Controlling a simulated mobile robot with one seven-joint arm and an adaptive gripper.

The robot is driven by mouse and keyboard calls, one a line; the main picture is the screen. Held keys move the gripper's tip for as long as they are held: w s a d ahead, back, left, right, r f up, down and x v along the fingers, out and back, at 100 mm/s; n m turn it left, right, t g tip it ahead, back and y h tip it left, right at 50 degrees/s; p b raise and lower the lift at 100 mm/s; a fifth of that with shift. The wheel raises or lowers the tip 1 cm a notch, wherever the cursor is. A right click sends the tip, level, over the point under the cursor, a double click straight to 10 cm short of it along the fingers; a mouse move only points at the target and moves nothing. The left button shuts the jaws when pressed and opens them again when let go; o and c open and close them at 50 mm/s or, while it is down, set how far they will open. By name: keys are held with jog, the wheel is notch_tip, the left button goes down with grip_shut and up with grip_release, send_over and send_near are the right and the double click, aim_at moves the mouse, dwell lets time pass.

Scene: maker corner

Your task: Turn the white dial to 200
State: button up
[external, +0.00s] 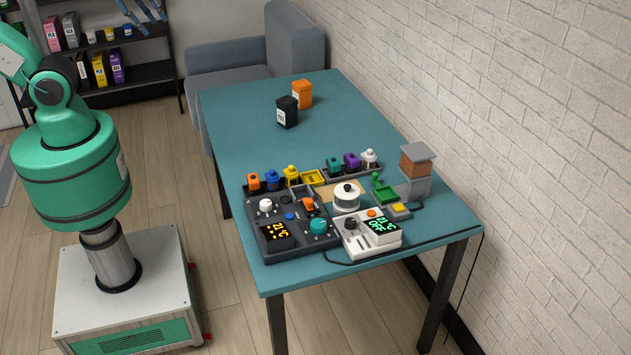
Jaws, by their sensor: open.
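A white dial (265,205) sits at the upper left of the dark control panel (292,252) on the teal table. Its pointer and any scale are too small to read. The panel's display (276,231) glows orange; its digits are hard to read. My gripper (154,25) shows only partly at the top edge, its fingers apart and empty, well away from the panel in the picture. The rest of it is out of the picture.
On the panel are a teal knob (319,226), an orange switch (309,204) and a blue button (289,216). A white device (366,241) and a round white pot (347,197) stand to the right. Several small coloured items line the back. The table's far half (240,120) is mostly clear.

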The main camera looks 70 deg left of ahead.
jog(key=w+d+f+n+g+b, duration=0.1)
jog(key=w+d+f+n, duration=0.15)
jog(key=w, duration=0.25)
jog(key=w+d+f+n+g, duration=0.1)
jog(key=w+d+f, duration=0.1)
jog(key=w+d, duration=0.25)
jog(key=n+g+b, duration=0.3)
jog(key=n, duration=0.6)
send_over(266, 202)
notch_tip(266, 202, down, 29)
jog(key=shift+f, duration=0.2)
notch_tip(266, 202, down, 14)
jog(key=shift+r+b, duration=0.2)
jog(key=shift+b, duration=1.05)
jog(key=c, duration=1.2)
